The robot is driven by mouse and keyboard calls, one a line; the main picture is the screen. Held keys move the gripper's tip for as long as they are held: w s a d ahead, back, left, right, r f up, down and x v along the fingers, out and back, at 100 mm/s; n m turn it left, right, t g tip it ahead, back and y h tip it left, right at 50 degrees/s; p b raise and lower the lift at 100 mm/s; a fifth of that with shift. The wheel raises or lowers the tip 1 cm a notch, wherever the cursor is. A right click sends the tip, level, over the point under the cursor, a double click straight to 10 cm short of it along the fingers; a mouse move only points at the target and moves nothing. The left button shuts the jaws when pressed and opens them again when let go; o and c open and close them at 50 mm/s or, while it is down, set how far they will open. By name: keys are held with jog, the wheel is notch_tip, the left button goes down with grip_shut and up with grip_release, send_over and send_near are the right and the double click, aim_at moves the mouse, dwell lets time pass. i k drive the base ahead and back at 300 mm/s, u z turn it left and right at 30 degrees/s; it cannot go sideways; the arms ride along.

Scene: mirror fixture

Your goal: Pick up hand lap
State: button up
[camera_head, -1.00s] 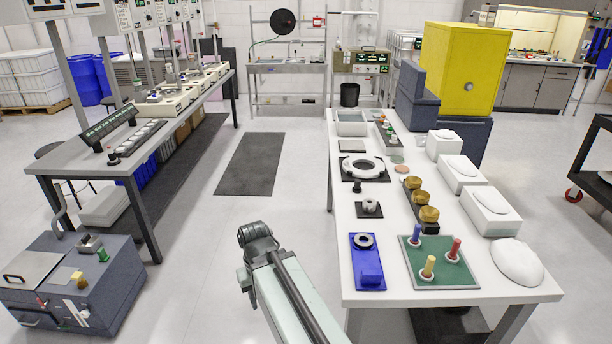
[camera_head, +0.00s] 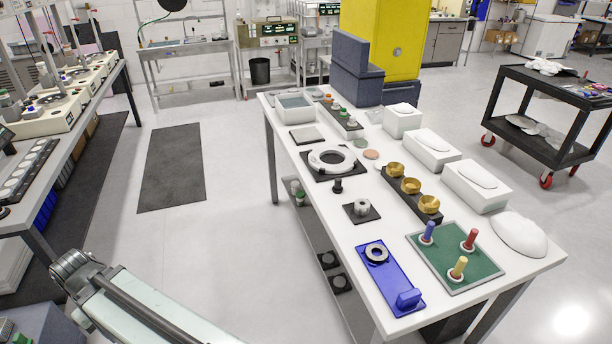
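I cannot tell for sure which object is the hand lap. On the white table, a small grey ringed piece (camera_head: 362,207) sits on a black square pad. A larger white ring (camera_head: 332,160) lies on another black pad behind it. A small black knob-like piece (camera_head: 338,186) stands between them. A dark ring (camera_head: 376,252) lies on a blue plate (camera_head: 393,284) near the front edge. My arm shows at the lower left, left of the table and apart from all these pieces. My gripper is out of view.
The white table (camera_head: 545,262) also holds a green board (camera_head: 480,277) with coloured pegs, brass cups (camera_head: 411,186), white boxes (camera_head: 477,188) and a white dome (camera_head: 519,233). A black cart (camera_head: 535,98) stands right. Clear floor (camera_head: 220,230) lies left of the table.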

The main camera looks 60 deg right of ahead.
aim_at(338, 189)
jog(key=z, duration=0.45)
jog(key=i, duration=1.35)
jog(key=z, duration=0.95)
jog(key=k, duration=0.9)
jog(key=z, duration=0.15)
jog(key=i, duration=0.95)
jog(key=u, duration=0.05)
